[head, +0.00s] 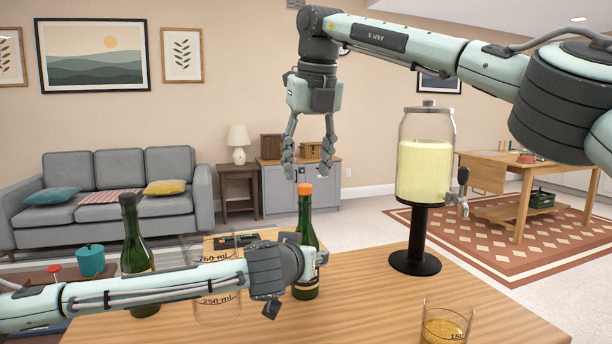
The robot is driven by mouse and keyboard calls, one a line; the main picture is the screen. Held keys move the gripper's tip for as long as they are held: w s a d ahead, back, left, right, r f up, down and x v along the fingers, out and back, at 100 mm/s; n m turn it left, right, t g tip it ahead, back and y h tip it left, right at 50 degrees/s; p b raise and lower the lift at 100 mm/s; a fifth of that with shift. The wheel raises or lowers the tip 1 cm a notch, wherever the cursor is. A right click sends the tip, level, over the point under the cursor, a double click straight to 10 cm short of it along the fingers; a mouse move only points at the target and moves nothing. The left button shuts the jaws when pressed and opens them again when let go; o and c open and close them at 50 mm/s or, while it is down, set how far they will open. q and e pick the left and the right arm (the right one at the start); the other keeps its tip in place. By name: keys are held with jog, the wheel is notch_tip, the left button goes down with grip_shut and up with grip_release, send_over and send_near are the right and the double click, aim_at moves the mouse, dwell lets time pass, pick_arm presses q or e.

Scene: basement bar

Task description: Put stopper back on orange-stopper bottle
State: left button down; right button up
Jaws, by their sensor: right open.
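The orange-stopper bottle (306,227) is dark green and stands upright on the wooden table. Its orange stopper (305,188) sits at the top of the neck. My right gripper (309,172) points down just above the stopper, open and empty, its two fingers apart to either side. My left gripper (312,262) comes in from the left at the bottle's body and covers part of it. Its fingers are mostly hidden, so its grip on the bottle is unclear.
Another green bottle (134,240) with a dark top stands at left. Glass measuring vessels (216,305) are partly behind my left arm. A drink dispenser (417,262) stands right of the bottle, a glass of amber liquid (446,325) at front right. The table (365,300) is clear between them.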

jog(key=v, duration=0.9)
pick_arm(q)
jog(key=c, duration=0.6)
grip_release()
jog(key=v, duration=1.2)
